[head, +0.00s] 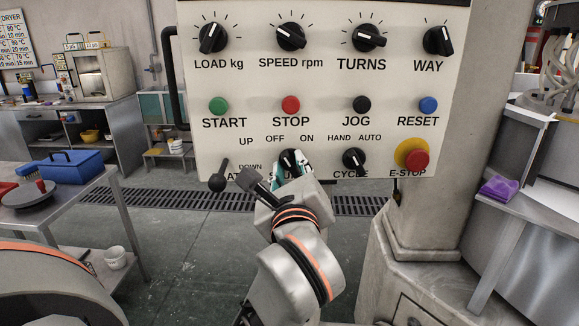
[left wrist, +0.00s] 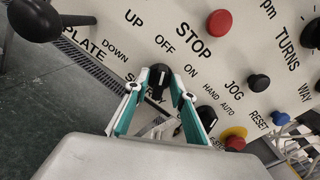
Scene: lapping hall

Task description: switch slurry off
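The slurry switch (head: 290,158) is a black rotary knob low on the cream control panel (head: 310,82), with OFF printed at its upper left and ON at its upper right. The knob also shows in the left wrist view (left wrist: 158,79). My left gripper (head: 290,172) is at the knob, partly covering it and the SLURRY label. In the left wrist view its two teal-lined fingers (left wrist: 158,90) stand on either side of the knob. I cannot tell whether they press on it. The knob's pointer direction is not clear. My right gripper is not in view.
The black plate lever (head: 220,174) is close left of my gripper. The cycle knob (head: 354,160) and red E-stop (head: 414,157) lie to the right. The stop button (head: 291,104) is above. A table with a blue toolbox (head: 62,174) stands at left.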

